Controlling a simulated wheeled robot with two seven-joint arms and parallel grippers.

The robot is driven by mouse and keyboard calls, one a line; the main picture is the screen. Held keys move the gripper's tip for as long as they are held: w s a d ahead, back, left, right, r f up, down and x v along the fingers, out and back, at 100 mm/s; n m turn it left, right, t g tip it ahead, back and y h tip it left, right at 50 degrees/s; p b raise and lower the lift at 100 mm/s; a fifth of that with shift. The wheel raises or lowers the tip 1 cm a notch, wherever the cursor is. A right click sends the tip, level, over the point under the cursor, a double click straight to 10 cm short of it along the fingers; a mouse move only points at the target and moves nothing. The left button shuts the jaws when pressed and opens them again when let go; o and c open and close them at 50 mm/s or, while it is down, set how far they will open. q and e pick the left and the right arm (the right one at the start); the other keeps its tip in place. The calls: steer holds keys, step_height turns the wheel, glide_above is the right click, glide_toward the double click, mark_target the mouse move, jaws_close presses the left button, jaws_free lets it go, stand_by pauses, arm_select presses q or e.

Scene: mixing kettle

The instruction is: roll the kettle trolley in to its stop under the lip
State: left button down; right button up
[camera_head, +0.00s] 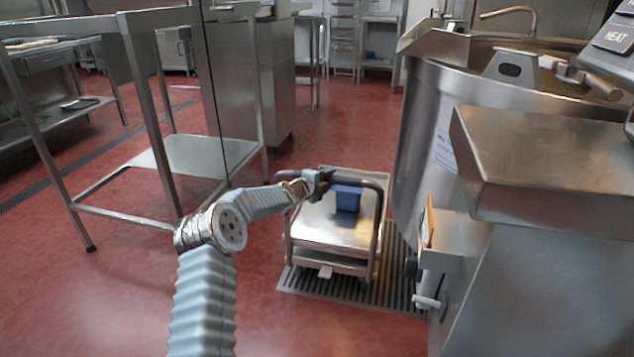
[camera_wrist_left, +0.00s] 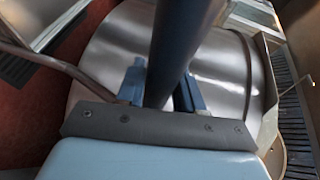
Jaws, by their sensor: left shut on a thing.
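The kettle trolley (camera_head: 335,225) is a low steel cart with a flat top and a dark tubular push handle. It stands on the floor, partly over a slotted drain grate, left of the large steel kettle (camera_head: 425,135). The kettle's lip (camera_head: 432,45) juts out to the left at the top rim, higher than the trolley. My left gripper (camera_head: 318,182) is shut on the handle bar. In the left wrist view the dark handle bar (camera_wrist_left: 168,50) passes between its blue fingers. A blue block (camera_head: 347,198) shows by the handle. The trolley's stop cannot be made out.
The drain grate (camera_head: 355,290) runs beneath and right of the trolley. A steel cabinet (camera_head: 540,150) with an orange-edged part (camera_head: 430,222) stands close on the right. A steel table (camera_head: 200,155) stands on the left. Red floor is open behind the trolley.

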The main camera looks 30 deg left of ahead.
arm_select(q)
steer(key=shift+w, duration=0.25)
steer(key=shift+a+r, duration=0.1)
steer(key=shift+a, duration=0.05)
arm_select(e)
steer(key=shift+a, duration=0.4)
arm_select(q)
steer(key=c, duration=0.8)
jaws_free()
steer(key=shift+w, duration=0.15)
arm_select(e)
steer(key=shift+f, duration=0.1)
arm_select(q)
steer(key=shift+s+a+b, duration=0.1)
steer(key=shift+s+b, duration=0.3)
steer(key=shift+s, duration=0.2)
steer(key=b+v, duration=0.3)
steer(key=v, duration=0.9)
steer(key=shift+s, duration=0.3)
arm_select(e)
steer(key=f, duration=0.3)
steer(key=shift+w+d+f, duration=0.15)
steer(key=shift+d+f, duration=0.1)
steer(key=shift+d, duration=0.1)
arm_select(q)
steer(key=shift+r, duration=0.1)
